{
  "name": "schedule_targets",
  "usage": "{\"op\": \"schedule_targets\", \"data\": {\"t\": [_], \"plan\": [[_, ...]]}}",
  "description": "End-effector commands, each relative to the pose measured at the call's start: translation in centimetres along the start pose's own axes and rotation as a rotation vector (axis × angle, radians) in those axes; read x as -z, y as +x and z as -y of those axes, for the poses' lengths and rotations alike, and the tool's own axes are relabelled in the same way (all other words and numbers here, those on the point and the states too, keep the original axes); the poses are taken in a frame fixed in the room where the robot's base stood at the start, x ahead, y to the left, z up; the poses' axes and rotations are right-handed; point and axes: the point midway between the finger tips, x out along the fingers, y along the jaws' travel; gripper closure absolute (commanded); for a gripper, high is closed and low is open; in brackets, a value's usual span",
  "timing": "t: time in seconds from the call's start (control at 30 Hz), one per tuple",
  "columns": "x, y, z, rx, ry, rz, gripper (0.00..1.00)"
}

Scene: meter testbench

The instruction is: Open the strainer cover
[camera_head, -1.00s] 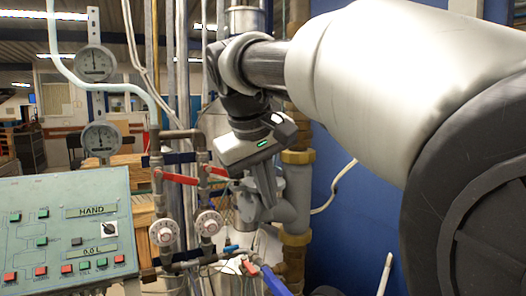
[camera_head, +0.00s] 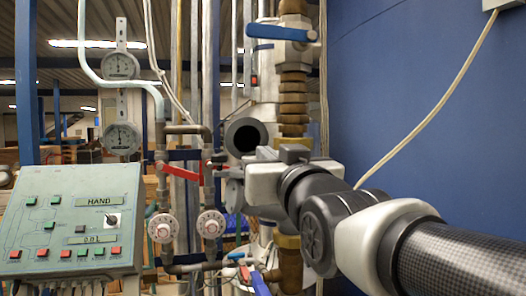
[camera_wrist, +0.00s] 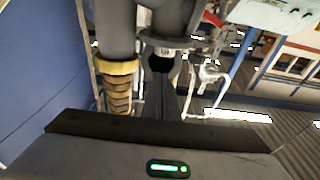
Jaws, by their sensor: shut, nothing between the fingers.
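The strainer is a grey pipe body; its round mouth (camera_head: 245,135) shows dark and open in the head view, facing me. A grey piece (camera_head: 234,192) hangs below the mouth, partly behind my gripper; I cannot tell for sure whether it is the cover. My gripper (camera_head: 228,172) is just below the mouth, its fingers mostly hidden in the head view. In the wrist view, my gripper's dark fingers (camera_wrist: 170,85) are together and empty, pointing toward grey pipework (camera_wrist: 172,18). Contact cannot be made out.
Red-handled valves (camera_head: 180,172) and round dials (camera_head: 162,228) stand left of my gripper. The control panel (camera_head: 72,225) is at the lower left. A brass pipe (camera_head: 293,105) with a blue lever (camera_head: 280,32) rises behind. The blue wall (camera_head: 420,90) is at right.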

Motion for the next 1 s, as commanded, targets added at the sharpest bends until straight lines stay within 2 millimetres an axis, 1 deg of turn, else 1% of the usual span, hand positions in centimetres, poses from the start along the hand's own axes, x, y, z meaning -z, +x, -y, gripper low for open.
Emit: {"op": "schedule_targets", "data": {"t": [0.07,0.17,0.27,0.5,0.7,0.83,1.0], "plan": [[0.3,0.3,0.2,0.004,0.002,-0.018,1.0],[0.5,1.3,0.2,0.004,0.002,-0.019,1.0],[0.5,3.1,0.2,0.003,0.002,-0.017,1.0],[0.6,8.3,0.2,0.004,0.002,-0.015,1.0],[0.7,11.9,0.2,0.004,0.001,-0.016,1.0],[0.7,13.2,0.2,0.004,0.001,-0.017,1.0],[0.7,13.9,0.2,0.004,0.001,-0.018,1.0]]}}
